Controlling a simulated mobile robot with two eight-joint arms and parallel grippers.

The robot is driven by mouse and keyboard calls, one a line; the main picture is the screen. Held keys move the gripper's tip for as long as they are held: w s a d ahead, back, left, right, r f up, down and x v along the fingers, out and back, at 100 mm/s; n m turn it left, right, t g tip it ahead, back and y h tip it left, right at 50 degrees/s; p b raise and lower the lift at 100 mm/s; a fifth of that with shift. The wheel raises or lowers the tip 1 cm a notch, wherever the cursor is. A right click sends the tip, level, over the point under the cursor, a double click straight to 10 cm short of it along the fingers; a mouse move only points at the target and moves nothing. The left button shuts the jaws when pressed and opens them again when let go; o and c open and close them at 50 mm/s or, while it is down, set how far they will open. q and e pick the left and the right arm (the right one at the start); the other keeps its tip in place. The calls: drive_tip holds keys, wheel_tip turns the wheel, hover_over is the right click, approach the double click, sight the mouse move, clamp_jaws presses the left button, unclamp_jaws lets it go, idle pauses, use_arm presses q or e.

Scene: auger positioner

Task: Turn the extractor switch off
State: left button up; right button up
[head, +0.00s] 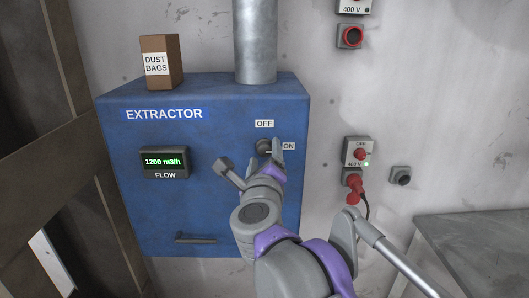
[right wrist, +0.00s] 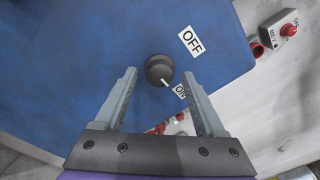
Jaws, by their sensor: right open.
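The extractor switch is a dark round knob (head: 263,146) on the front of the blue extractor box (head: 215,215). An OFF label (head: 264,124) is above it and an ON label (head: 289,146) to its right. In the right wrist view the knob (right wrist: 159,69) has a white pointer mark turned toward the ON label. The flow display (head: 164,161) reads 1200 m3/h in green. My right gripper (head: 251,157) is open and empty in front of the box. In the wrist view its fingers flank the knob, which appears just beyond the tips; contact cannot be told. My left gripper is not in view.
A dust bags carton (head: 161,62) and a grey pipe (head: 255,40) stand on top of the box. A handle (head: 196,238) is low on its front. Right of it are a 400 V wall switch (head: 360,153), a red plug (head: 353,186) and a grey bench (head: 480,235).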

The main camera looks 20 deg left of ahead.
drive_tip(key=shift+w+a, duration=0.1)
drive_tip(key=shift+w, duration=0.3)
clamp_jaws()
